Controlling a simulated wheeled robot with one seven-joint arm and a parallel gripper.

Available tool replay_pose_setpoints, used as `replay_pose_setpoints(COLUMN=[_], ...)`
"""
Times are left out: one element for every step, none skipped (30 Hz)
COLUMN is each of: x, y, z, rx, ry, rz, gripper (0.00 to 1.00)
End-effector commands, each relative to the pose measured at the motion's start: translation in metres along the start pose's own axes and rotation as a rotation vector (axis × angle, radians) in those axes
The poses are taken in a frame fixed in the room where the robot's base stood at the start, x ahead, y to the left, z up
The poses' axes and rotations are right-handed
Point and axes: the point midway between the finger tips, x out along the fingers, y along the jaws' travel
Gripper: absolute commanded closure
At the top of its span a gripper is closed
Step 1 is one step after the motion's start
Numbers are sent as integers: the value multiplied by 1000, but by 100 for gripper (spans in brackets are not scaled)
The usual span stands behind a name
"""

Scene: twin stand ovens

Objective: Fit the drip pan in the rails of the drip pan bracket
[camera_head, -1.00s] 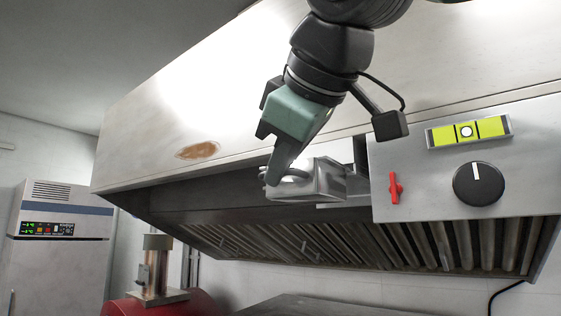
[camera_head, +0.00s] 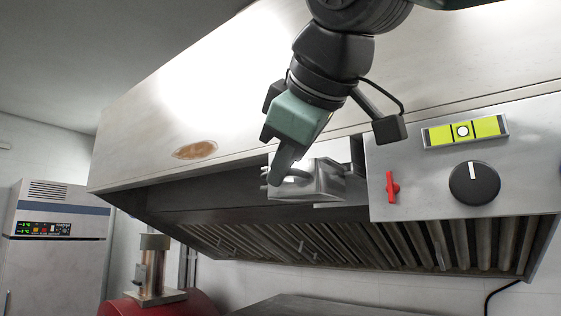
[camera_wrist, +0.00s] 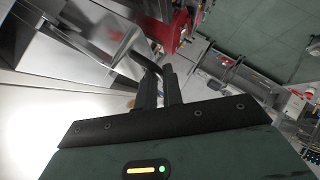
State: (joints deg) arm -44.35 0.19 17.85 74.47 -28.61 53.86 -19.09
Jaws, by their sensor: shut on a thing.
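The drip pan (camera_head: 322,181) is a small shiny metal box with a looped handle on its left end. My gripper (camera_head: 284,176) is shut on that handle and holds the pan at the hood's lower front edge, just left of the control panel. The drip pan bracket (camera_head: 342,205) shows only as a thin metal edge below and right of the pan. Its rails are mostly hidden; I cannot tell whether the pan touches them.
The control panel (camera_head: 430,190) on the right carries a red switch (camera_head: 392,188), a black knob (camera_head: 474,184) and a yellow-green level (camera_head: 465,131). Hood filters (camera_head: 330,248) slope below. A fridge (camera_head: 55,245) and a red object (camera_head: 165,305) stand lower left. Open room lies left of the gripper.

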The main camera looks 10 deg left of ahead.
Motion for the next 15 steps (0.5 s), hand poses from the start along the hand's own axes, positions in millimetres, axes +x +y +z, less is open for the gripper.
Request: replay_pose_setpoints(x=[0,1,1,2,2,2,2,3,3,4,4,4,4,4,4], y=[1,2,3,3,4,4,5,5,6,6,7,7,7,7,7], z=[1,1,1,2,2,3,3,3,4,4,4,4,5,5,5], rx=[0,0,0,0,-1,-1,-1,-2,-2,-2,-3,-3,-3,-3,-3], ry=[0,0,0,0,0,0,0,0,0,0,0,0,0,0,0], rz=[1,1,1,2,2,2,2,3,3,3,3,4,4,4,4], gripper=[100,100,100,100,100,100,100,100,100,100,100,100,100,100,100])
